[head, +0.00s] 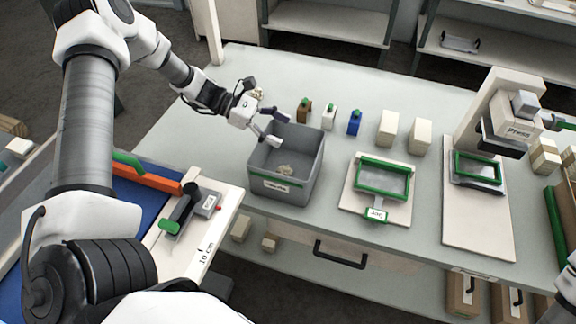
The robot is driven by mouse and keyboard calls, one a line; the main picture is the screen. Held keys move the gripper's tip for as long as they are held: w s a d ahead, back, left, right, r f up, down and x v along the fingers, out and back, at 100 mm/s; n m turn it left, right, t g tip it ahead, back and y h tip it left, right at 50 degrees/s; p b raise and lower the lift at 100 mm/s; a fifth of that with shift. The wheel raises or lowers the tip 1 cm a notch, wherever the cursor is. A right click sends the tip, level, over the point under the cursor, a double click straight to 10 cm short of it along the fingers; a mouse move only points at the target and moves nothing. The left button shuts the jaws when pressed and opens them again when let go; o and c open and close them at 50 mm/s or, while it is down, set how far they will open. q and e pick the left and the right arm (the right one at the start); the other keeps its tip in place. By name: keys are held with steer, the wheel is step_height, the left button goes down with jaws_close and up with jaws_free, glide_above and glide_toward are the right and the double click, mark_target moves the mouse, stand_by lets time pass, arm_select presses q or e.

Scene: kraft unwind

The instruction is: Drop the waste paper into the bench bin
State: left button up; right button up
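The bench bin (288,196) is a grey open box with a green-edged label on its front, standing on the pale bench. A crumpled beige piece of waste paper (286,169) lies on the bin's floor. My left gripper (279,129) is above the bin's back left rim, with its fingers spread apart and nothing seen between them. A small beige lump (258,92) shows just behind the gripper; I cannot tell what it is.
Small bottles (329,117) and cream blocks (388,127) stand behind and right of the bin. A green-framed jig (383,179) and a press (508,133) are further right. A blue-topped unit with an orange bar (147,178) is at left. The bench's back left is clear.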

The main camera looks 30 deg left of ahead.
arm_select(q)
steer(key=shift+a, duration=0.1)
steer(key=v, duration=1.2)
steer(key=shift+w+f, duration=0.1)
